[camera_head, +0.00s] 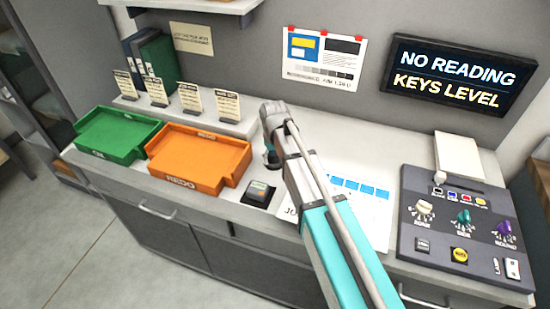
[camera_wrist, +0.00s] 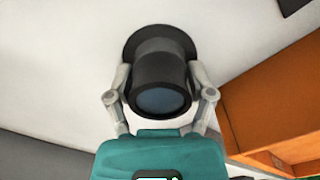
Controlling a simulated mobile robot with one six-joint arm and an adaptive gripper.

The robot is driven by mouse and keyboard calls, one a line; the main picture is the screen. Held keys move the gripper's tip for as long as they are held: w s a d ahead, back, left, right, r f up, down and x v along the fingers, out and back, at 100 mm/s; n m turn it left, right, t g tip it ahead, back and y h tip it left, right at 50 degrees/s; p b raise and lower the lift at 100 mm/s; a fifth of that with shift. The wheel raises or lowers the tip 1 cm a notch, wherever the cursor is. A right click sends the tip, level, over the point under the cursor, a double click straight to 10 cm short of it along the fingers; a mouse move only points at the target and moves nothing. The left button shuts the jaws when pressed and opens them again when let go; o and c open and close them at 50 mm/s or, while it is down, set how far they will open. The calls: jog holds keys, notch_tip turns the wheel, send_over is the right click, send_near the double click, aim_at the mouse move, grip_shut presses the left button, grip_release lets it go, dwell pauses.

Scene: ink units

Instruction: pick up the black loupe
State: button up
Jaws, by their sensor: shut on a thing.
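The black loupe (camera_wrist: 161,82) is in the wrist view, with a wide dark rim at its far end, a grey band and a bluish lens facing the camera. My gripper (camera_wrist: 160,78) has a finger on each side of it and is shut on it. In the head view my gripper (camera_head: 271,152) is over the counter just right of the orange tray. There the loupe is largely hidden by my arm. I cannot tell whether it touches the counter.
The orange REDO tray (camera_head: 184,182) is left of my gripper, with a green tray (camera_head: 103,153) beyond it. A small device (camera_head: 258,193) sits near the counter's front edge. A printed sheet (camera_head: 370,215) and a control panel (camera_head: 462,238) are to the right. Small cards (camera_head: 190,97) stand behind.

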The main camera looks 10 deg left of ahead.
aim_at(274, 152)
jog(key=shift+c, duration=0.9)
jog(key=shift+r, duration=0.15)
notch_tip(274, 152, up, 3)
jog(key=p, duration=0.3)
jog(key=s+r+p, duration=0.9)
jog(key=s+p, duration=0.1)
jog(key=s, duration=0.4)
jog(key=shift+r, duration=0.35)
notch_tip(274, 152, down, 3)
jog(key=b, duration=0.2)
jog(key=shift+r+b, duration=0.15)
jog(key=shift+b, duration=0.15)
jog(key=shift+r, duration=0.1)
